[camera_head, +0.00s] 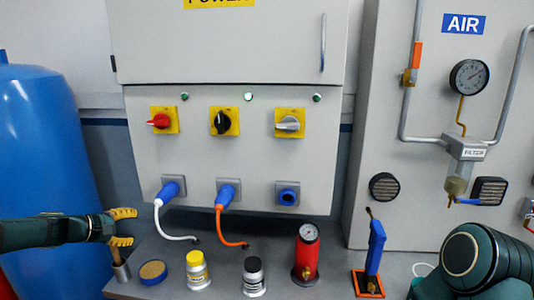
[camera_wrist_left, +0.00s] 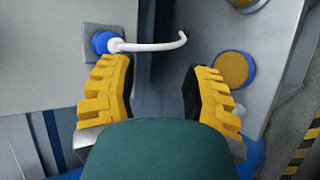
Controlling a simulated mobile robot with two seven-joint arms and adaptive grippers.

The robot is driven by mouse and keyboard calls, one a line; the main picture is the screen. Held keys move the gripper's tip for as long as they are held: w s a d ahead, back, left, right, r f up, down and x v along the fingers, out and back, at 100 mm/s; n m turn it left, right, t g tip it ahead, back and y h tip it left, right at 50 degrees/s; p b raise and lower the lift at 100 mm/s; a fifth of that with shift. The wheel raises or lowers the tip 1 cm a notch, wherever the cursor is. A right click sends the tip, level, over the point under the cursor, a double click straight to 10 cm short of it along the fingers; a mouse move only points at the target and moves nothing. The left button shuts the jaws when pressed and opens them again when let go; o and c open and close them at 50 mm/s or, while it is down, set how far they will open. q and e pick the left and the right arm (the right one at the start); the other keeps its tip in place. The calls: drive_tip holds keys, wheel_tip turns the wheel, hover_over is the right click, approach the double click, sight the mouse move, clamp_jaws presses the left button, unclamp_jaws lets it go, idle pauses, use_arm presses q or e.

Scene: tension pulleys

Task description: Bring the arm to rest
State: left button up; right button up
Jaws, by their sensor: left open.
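My left arm comes in from the left edge of the head view. Its gripper (camera_head: 132,227) has yellow fingers spread apart, with nothing between them. It is above the left end of the grey bench, left of the white cable's blue plug (camera_head: 170,192). In the left wrist view the open fingers (camera_wrist_left: 157,68) point toward the panel and bench, with the white cable (camera_wrist_left: 150,45) beyond them. A dark teal link of my right arm (camera_head: 485,262) fills the lower right corner of the head view; its gripper does not show.
On the bench (camera_head: 225,289) stand a round blue-rimmed tin (camera_head: 153,271), a yellow-capped jar (camera_head: 197,270), a black-capped jar (camera_head: 253,275), a red cylinder with gauge (camera_head: 306,255) and a blue stand (camera_head: 375,250). The power cabinet (camera_head: 235,125) rises behind; a blue tank (camera_head: 45,130) is left.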

use_arm(q)
drive_tip(key=s+d+f+m+g+y, duration=0.1)
drive_tip(key=s+d+f+g, duration=0.15)
drive_tip(key=d+f, duration=0.4)
drive_tip(key=s+d+f+m+g, duration=0.2)
drive_tip(key=s+d+f, duration=0.2)
drive_tip(key=f, duration=0.5)
drive_tip(key=s+d+f+m+g+y, duration=0.1)
drive_tip(key=s+d+f+g, duration=0.1)
drive_tip(key=s+d+f, duration=0.35)
drive_tip(key=s+d+f+m+g, duration=0.1)
drive_tip(key=s+d+f+m, duration=0.3)
drive_tip(key=s+d, duration=0.3)
drive_tip(key=s+d+f+m+g, duration=0.1)
drive_tip(key=s+d+f+m, duration=0.3)
drive_tip(key=s, duration=0.7)
drive_tip(key=d+f, duration=0.2)
drive_tip(key=d, duration=0.1)
drive_tip(key=shift+s+d+f+y, duration=0.3)
drive_tip(key=shift+s+d, duration=0.05)
drive_tip(key=shift+d, duration=0.05)
use_arm(e)
drive_tip(key=shift+s+a+r, duration=0.15)
drive_tip(key=shift+s, duration=0.25)
